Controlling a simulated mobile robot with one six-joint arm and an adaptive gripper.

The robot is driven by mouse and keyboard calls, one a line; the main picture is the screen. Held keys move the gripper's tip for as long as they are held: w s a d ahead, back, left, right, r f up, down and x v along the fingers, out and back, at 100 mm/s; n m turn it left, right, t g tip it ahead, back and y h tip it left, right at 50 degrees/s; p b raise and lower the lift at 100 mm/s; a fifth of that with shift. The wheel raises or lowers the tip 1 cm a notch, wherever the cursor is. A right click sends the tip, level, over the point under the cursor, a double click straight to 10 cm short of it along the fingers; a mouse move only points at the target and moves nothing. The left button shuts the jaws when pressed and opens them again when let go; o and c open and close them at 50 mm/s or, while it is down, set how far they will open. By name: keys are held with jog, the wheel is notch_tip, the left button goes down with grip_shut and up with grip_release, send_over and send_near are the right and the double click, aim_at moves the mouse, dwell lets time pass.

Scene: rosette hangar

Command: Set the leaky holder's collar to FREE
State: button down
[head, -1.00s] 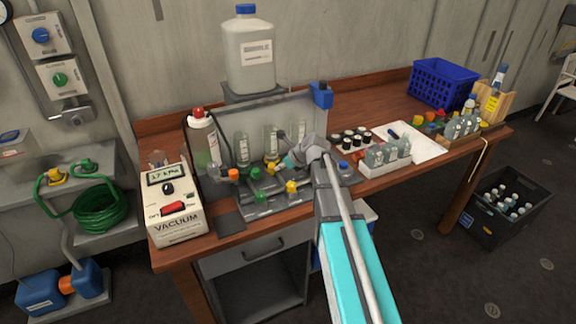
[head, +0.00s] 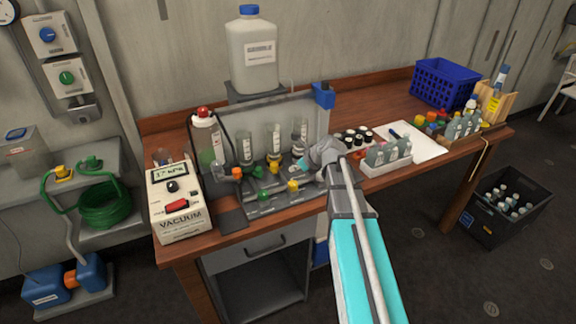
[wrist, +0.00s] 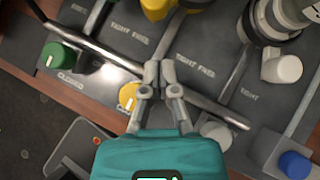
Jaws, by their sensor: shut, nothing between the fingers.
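In the head view, a grey manifold panel (head: 262,209) stands on the bench with several glass cups (head: 273,140) in a row behind its knobs. In the wrist view, the panel has TIGHT and FREE marks, a green knob (wrist: 58,55) by a CLOSED mark, a yellow knob (wrist: 130,97) and a yellow part (wrist: 165,8) at the top edge. A dark-ringed holder (wrist: 268,25) with a pale grey lug (wrist: 282,67) is at upper right. My gripper (wrist: 160,72) is shut and empty above the panel, between yellow knob and lug. Which holder leaks, I cannot tell.
A vacuum box (head: 178,205) stands left of the panel. A steel rod (wrist: 90,50) crosses the wrist view diagonally.

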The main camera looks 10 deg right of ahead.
jog(key=p+v, duration=0.5)
jog(key=v, duration=0.3)
jog(key=shift+s+a, duration=0.15)
jog(key=shift+s, duration=0.15)
dwell(0.3)
jog(key=s+a+f+n+g+h, duration=0.2)
jog(key=s+n, duration=0.6)
jog(key=n, duration=0.6)
jog(key=s+a+f+n+g+h, duration=0.3)
jog(key=s+a+n, duration=0.3)
jog(key=n, duration=0.8)
jog(key=s+g, duration=0.1)
jog(key=s, duration=0.2)
jog(key=shift+g+h, duration=0.3)
jog(key=shift+g, duration=0.1)
